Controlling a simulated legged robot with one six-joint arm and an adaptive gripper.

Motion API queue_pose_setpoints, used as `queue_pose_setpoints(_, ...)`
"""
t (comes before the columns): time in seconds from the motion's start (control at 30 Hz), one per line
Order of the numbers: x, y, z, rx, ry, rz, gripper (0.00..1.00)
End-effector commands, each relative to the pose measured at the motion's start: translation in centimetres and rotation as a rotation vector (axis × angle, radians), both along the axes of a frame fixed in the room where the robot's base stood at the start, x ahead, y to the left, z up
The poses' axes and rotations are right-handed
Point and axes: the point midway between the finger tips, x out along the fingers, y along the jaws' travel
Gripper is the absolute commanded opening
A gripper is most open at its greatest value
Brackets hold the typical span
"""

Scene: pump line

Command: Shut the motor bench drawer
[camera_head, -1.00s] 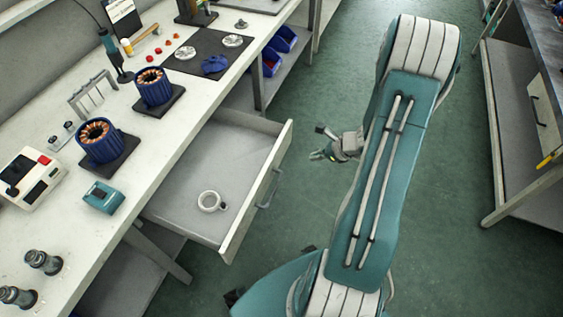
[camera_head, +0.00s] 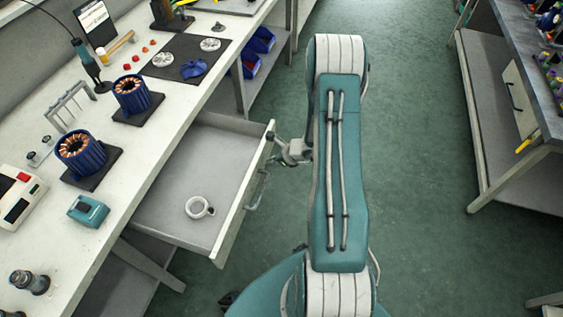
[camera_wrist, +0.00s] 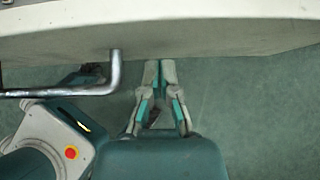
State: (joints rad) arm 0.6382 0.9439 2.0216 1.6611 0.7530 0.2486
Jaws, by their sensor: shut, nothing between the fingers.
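The motor bench drawer (camera_head: 243,200) stands well open from the white motor bench (camera_head: 118,215). A white ring-shaped roll (camera_head: 199,207) lies inside it. The drawer's bar handle (camera_head: 257,188) is on its front and also shows at the left of the wrist view (camera_wrist: 112,75). My gripper (camera_head: 273,137) is at the far end of the drawer front, beyond the handle. In the wrist view my gripper (camera_wrist: 160,66) is shut and empty, its tips at or very near the pale drawer front (camera_wrist: 200,35). I cannot tell whether they touch.
On the bench are two blue stators (camera_head: 80,155), a teal block (camera_head: 88,210) and a dark mat (camera_head: 180,60). Blue bins (camera_head: 258,42) sit on a lower shelf. Another bench (camera_head: 510,125) stands at the right. The green floor between is clear.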

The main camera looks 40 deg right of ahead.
Motion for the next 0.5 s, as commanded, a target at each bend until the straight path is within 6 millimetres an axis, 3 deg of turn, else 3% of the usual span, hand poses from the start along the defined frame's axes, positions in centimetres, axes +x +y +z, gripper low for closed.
queue_pose_setpoints(0.5, 0.63, 0.5, 0.03, 0.001, 0.0, -0.001, 0.0)
